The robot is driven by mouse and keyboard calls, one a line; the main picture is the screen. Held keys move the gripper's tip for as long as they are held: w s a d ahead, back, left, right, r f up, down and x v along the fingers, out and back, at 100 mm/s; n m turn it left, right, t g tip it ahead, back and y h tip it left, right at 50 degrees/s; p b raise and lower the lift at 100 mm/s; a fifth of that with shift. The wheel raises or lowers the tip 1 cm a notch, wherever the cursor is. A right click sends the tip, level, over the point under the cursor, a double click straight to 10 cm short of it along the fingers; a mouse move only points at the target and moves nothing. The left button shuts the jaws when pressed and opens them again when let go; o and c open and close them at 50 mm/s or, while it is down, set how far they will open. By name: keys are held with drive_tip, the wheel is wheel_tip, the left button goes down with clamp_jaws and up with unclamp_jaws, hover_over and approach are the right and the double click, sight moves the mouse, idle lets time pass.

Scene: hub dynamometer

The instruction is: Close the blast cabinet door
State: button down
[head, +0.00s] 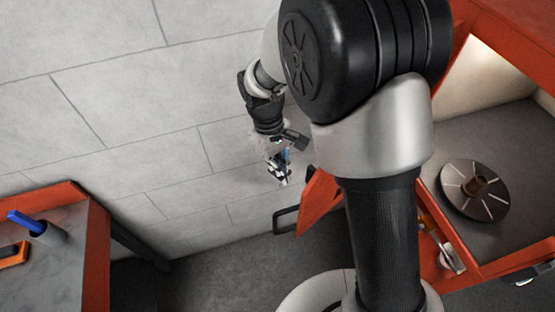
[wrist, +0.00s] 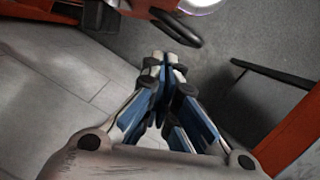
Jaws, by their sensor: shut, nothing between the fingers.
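The blast cabinet (head: 460,262) is the orange-red cabinet at the right of the head view, its grey interior exposed. Its door (head: 318,200) stands swung open behind my arm, which hides much of it. A dark bar handle (head: 284,221) projects from the door's left side. My gripper (head: 284,182) is shut and empty, just above and left of the door in the picture. In the wrist view, my closed fingertips (wrist: 165,58) point toward the floor, with the dark handle (wrist: 177,29) just beyond them and the red door (wrist: 62,14) at the top left; no contact shows.
A dark slotted disc (head: 474,190) lies inside the cabinet. An orange-sided bench (head: 97,255) stands at the lower left, bearing a blue-handled item (head: 27,222) and an orange item (head: 13,255). Grey floor (head: 225,280) lies open between bench and cabinet, before a pale block wall.

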drive_tip(key=s+d+f, duration=0.1)
drive_tip(key=s+d+f+b, duration=0.1)
drive_tip(key=s+d, duration=0.1)
drive_tip(key=shift+s+f, duration=0.3)
drive_tip(key=shift+f, duration=0.05)
